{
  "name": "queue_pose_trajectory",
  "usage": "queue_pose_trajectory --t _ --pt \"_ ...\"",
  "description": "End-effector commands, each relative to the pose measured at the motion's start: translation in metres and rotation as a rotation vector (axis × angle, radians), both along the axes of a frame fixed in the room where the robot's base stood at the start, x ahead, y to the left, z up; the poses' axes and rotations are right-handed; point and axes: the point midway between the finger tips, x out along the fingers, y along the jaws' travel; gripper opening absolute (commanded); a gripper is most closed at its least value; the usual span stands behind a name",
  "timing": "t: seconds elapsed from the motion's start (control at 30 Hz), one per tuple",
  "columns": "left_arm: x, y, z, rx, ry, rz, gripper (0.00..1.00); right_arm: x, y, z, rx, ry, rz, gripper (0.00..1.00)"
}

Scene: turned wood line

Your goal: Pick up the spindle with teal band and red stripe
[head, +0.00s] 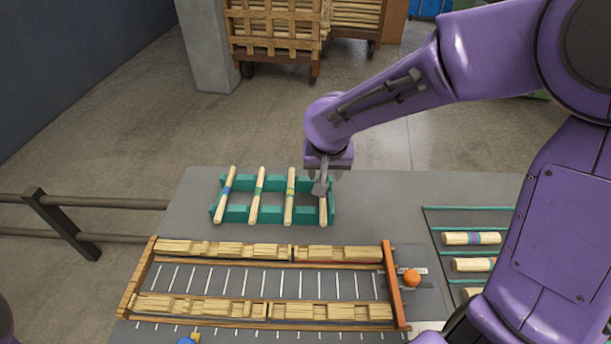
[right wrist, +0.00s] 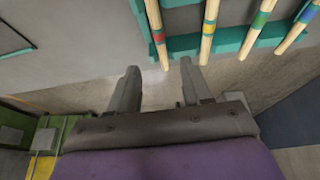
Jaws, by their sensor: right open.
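A teal rack (head: 236,183) holds several pale wooden spindles side by side. The rightmost spindle (head: 323,212) is partly hidden by my right gripper (head: 321,188), which is open at it. In the right wrist view this spindle (right wrist: 153,22) shows a reddish band, and its end appears between the open fingertips (right wrist: 160,72), with no grip on it. The neighbours carry a yellowish band (head: 290,205), a green band (head: 257,200) and a blue band (head: 226,195). My left gripper is not seen.
More banded spindles (head: 470,239) lie at right, partly behind my arm. Grey table is clear right of the rack.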

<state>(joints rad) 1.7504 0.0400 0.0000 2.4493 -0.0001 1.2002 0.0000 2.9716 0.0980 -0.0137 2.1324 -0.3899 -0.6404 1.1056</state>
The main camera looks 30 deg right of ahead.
Motion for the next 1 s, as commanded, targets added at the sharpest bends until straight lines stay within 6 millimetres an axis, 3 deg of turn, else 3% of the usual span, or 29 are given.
queue_pose_trajectory --t 0.3,0.7,0.97,1.0 --pt "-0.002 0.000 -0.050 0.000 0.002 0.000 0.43 0.008 -0.006 -0.037 -0.001 -0.002 0.000 0.49" --pt "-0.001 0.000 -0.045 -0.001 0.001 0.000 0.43 0.032 -0.012 -0.096 0.001 0.004 0.001 0.49" --pt "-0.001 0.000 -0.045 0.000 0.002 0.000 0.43 0.034 -0.013 -0.101 0.001 0.001 0.002 0.49" --pt "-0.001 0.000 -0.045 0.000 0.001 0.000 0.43 0.034 -0.013 -0.101 0.000 0.001 0.003 0.42"
